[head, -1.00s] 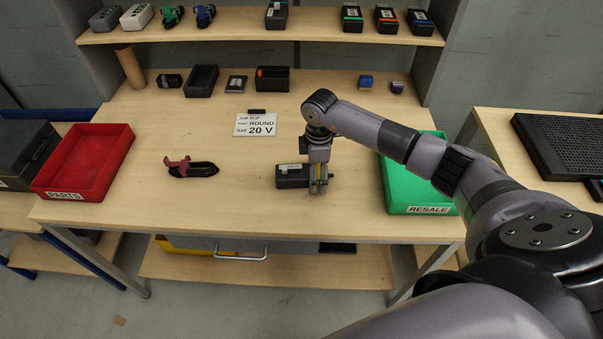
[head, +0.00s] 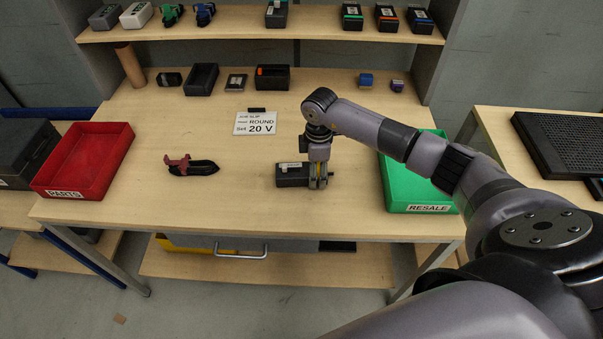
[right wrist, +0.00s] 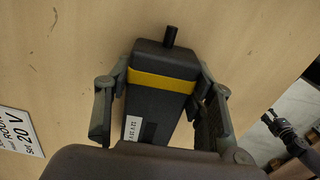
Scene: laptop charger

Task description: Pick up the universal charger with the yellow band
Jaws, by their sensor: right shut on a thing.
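The universal charger (head: 291,176) is a dark block lying on the table near its front middle. In the right wrist view the charger (right wrist: 158,108) shows a yellow band around it, a white label and a short black stub at one end. My right gripper (head: 319,178) reaches down over the charger's right end. In the right wrist view its fingers (right wrist: 160,104) stand on both sides of the charger, and it is shut on it. The charger looks to be still at table level.
A red PARTS tray (head: 116,155) stands at the left and a green RESALE tray (head: 402,191) at the right. A job slip (head: 255,123) reads ROUND, 20 V. Several devices line the back.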

